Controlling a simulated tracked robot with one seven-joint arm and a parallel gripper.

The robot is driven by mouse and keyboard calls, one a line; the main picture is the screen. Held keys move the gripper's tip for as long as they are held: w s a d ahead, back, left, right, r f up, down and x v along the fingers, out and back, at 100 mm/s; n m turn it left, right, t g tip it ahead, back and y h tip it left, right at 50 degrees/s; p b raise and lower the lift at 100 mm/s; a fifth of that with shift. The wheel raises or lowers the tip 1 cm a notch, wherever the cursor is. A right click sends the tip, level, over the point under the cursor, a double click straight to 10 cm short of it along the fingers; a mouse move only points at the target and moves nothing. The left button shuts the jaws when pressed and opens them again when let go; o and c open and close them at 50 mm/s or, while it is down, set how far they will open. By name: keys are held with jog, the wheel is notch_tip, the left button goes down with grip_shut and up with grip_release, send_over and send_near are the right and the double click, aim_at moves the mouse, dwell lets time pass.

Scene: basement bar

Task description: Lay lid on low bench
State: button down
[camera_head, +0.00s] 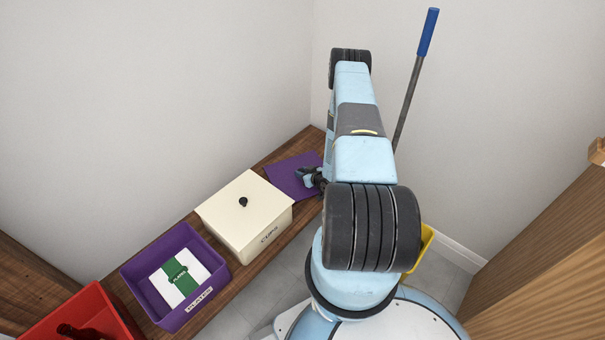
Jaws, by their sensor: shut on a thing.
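A flat purple lid (287,178) is at the far end of the low wooden bench (262,262), behind the cream box. My gripper (316,180) is at the lid's right edge and is shut on it. The arm hides part of the gripper and the lid's right side. I cannot tell whether the lid touches the bench or is held just above it.
A cream box (273,232) labelled CUPS has its own cream lid with a black knob. An open purple bin (141,265) labelled PLATES holds a white and green pack (180,277). A red bin (62,318) is at lower left. A blue-tipped pole (416,75) leans behind my arm.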

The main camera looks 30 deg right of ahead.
jog(key=shift+f, duration=0.1)
jog(key=c, duration=0.8)
grip_release()
